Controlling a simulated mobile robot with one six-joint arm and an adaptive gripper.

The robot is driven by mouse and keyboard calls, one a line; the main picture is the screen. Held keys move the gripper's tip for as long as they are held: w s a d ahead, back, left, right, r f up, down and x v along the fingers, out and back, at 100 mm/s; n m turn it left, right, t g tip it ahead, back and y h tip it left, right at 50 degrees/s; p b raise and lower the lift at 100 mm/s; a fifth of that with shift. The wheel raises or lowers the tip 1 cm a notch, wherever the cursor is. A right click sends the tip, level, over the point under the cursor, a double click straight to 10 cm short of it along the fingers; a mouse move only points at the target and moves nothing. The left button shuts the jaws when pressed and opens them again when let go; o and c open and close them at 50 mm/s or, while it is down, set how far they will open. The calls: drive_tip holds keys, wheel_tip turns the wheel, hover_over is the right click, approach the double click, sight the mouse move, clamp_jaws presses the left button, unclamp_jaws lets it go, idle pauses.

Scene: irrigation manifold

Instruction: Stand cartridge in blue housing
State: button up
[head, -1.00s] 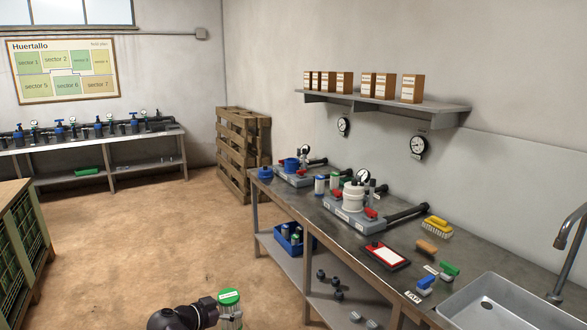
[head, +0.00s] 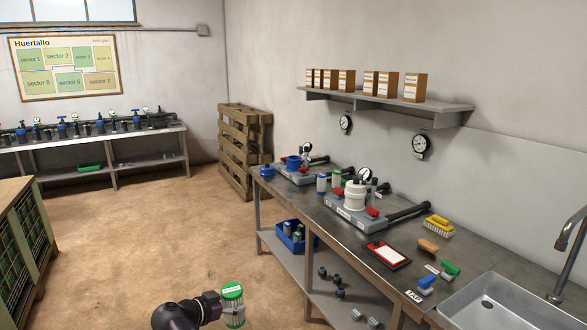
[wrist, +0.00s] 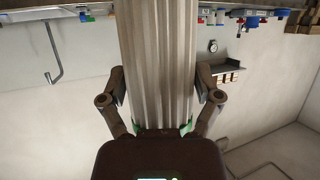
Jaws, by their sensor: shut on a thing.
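A pale, ribbed cartridge (wrist: 158,60) with a green cap fills the middle of the wrist view. In the head view the cartridge (head: 234,312) stands nearly upright at the bottom. My gripper (wrist: 162,105) is shut on it, one finger on each side; it also shows in the head view (head: 219,307). The cartridge is held in the air over the floor, left of the bench and well apart from it. The blue housing (head: 292,163) stands on the far manifold at the bench's far end. Its inside is not clear at this size.
The bench (head: 395,270) also holds a white housing (head: 355,196), a blue cap-like part (head: 267,171), blue-topped (head: 321,183) and green-topped (head: 337,180) cartridges, a clipboard (head: 388,254) and brushes. A pallet (head: 244,150) leans beyond. The floor left of the bench is clear.

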wheel_tip(320, 180, up, 10)
drive_tip(key=p, duration=0.9)
drive_tip(key=shift+w+r+p, duration=0.1)
drive_tip(key=shift+r+p, duration=0.15)
drive_tip(key=shift+p, duration=0.1)
